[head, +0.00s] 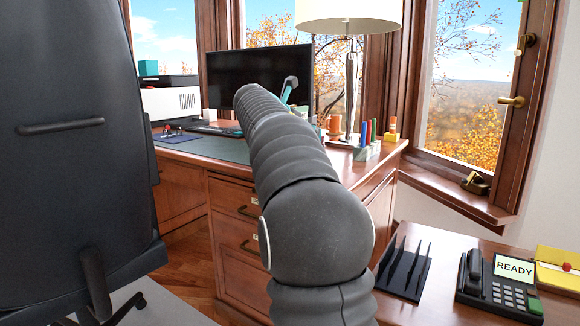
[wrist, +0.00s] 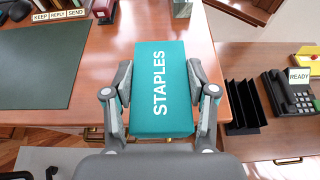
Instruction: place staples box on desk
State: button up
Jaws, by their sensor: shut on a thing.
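The teal staples box (wrist: 160,98), marked STAPLES in white, sits between the two fingers of my gripper (wrist: 160,84) in the wrist view. My gripper is shut on its sides. The box is over the front part of the wooden desk (wrist: 105,55); its height above the top, or whether it touches, is unclear. In the head view, the desk (head: 375,175) is ahead, and my arm covers its middle. Only a small teal part of the staples box (head: 288,88) shows beyond my arm there.
A dark green desk pad (wrist: 40,75) lies left of the box. The desk holds a monitor (head: 272,80), a lamp (head: 350,85) and a pen holder (head: 366,150). A black chair (head: 75,140) stands left. A phone (head: 495,290) and black rack (head: 402,270) are on the right-hand table.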

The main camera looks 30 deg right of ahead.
jog(key=w+d+f, duration=0.6)
jog(key=w+d, duration=0.1)
jog(key=shift+w+d+f+b, duration=0.2)
jog(key=shift+w+d+b, duration=0.05)
jog(key=shift+b, duration=0.1)
jog(key=shift+f+b, duration=1.05)
jog(key=shift+f, duration=0.95)
jog(key=shift+f, duration=0.15)
jog(key=o, duration=1.3)
jog(key=shift+a+r, duration=0.25)
jog(key=v, duration=1)
jog(key=shift+s+p, duration=0.1)
jog(key=shift+p, duration=0.25)
jog(key=shift+s+a+r, duration=0.25)
jog(key=shift+a+r, duration=0.05)
jog(key=shift+a, duration=0.3)
